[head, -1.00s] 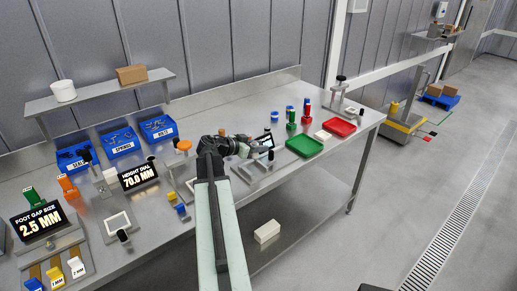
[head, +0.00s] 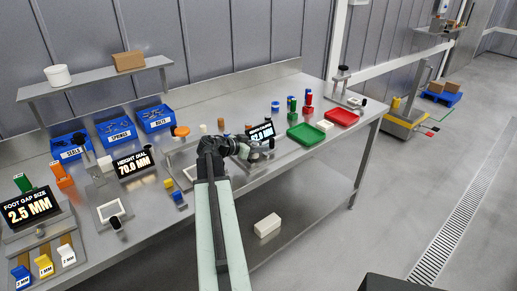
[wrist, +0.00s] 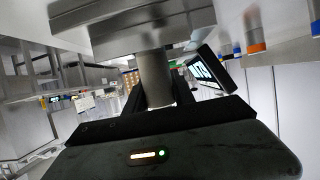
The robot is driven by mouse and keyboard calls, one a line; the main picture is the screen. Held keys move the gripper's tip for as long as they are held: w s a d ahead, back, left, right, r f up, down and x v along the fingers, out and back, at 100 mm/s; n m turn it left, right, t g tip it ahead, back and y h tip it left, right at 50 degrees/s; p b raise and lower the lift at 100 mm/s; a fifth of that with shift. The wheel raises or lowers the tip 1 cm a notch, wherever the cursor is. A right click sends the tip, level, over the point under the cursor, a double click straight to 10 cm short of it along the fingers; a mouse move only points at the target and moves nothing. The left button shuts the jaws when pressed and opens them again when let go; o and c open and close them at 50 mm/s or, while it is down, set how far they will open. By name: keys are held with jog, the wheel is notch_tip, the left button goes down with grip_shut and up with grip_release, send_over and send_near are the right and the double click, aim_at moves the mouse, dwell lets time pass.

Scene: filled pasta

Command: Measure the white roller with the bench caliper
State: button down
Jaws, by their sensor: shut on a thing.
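The bench caliper shows by its lit display (head: 262,133), which seems to read about 62 mm and is partly hidden by my gripper. The same display stands tilted at right in the wrist view (wrist: 205,66). My gripper (head: 242,149) is low over the bench beside the display. In the wrist view its dark fingers (wrist: 158,100) are shut on a grey cylinder (wrist: 153,75), which meets a metal block (wrist: 130,35). I cannot tell whether this shaded cylinder is the white roller or a caliper part.
The height dial (head: 135,163) and foot gap gauge (head: 32,208) stand to the left. An orange knob (head: 180,131) is close left of my arm. A green tray (head: 306,135) and red tray (head: 342,117) lie to the right. Blue bins (head: 113,133) line the back.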

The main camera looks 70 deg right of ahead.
jog(key=shift+f+b, duration=0.7)
jog(key=c, duration=1)
grip_release()
jog(key=shift+a, duration=0.1)
jog(key=p+v, duration=0.2)
jog(key=v, duration=0.4)
jog(key=shift+w+a+r+p, duration=0.15)
jog(key=shift+a+r+p, duration=0.05)
jog(key=shift+p, duration=0.2)
jog(key=shift+w+a+r, duration=0.15)
jog(key=shift+w+a, duration=0.1)
jog(key=shift+a, duration=0.25)
